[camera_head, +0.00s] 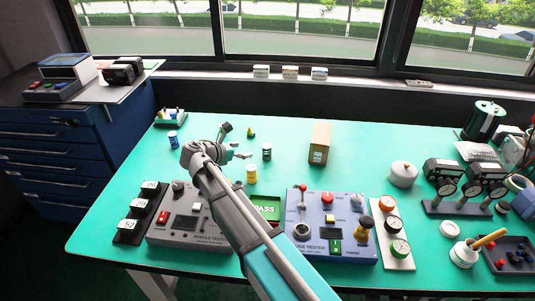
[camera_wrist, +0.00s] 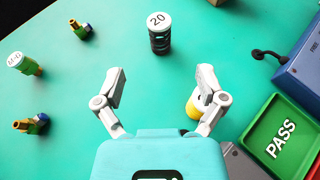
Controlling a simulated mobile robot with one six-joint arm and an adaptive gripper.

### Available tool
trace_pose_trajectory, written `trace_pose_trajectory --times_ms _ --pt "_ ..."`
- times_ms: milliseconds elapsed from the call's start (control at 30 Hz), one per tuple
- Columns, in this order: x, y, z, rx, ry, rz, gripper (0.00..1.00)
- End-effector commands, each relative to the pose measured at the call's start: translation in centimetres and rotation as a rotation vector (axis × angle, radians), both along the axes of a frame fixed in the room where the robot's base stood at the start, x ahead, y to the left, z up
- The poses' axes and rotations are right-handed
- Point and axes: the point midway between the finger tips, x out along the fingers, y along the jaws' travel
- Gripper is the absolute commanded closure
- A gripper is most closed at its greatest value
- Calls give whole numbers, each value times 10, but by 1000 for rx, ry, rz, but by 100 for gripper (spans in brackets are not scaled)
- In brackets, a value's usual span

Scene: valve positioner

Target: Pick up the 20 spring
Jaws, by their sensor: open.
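The 20 spring is a dark coil with a white cap (camera_wrist: 159,20) marked 20. It stands upright near the top middle of the wrist view, beyond my fingertips. A dark upright cylinder that looks like it is in the head view (camera_head: 266,152), right of my gripper (camera_head: 236,148). My gripper (camera_wrist: 161,80) is open and empty, its two fingers spread either side of a line toward the spring, with a gap of bare mat between. A yellow cylinder (camera_wrist: 193,108) is partly hidden behind the right finger; it also shows in the head view (camera_head: 251,173).
Brass-and-green fittings (camera_wrist: 80,28) and a white-capped green part (camera_wrist: 24,63) lie left in the wrist view. The green PASS tray (camera_wrist: 255,140) and a blue tester (camera_wrist: 302,70) are on the right. A cardboard box (camera_head: 320,143) stands right of the spring in the head view.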

Motion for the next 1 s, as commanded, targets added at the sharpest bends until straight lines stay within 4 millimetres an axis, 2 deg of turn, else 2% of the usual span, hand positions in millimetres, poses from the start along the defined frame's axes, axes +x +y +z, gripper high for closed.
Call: trace_pose_trajectory --times_ms 433,1000 --pt "41 -42 -26 0 0 -4 10" --pt "48 -49 -29 0 0 -3 10"
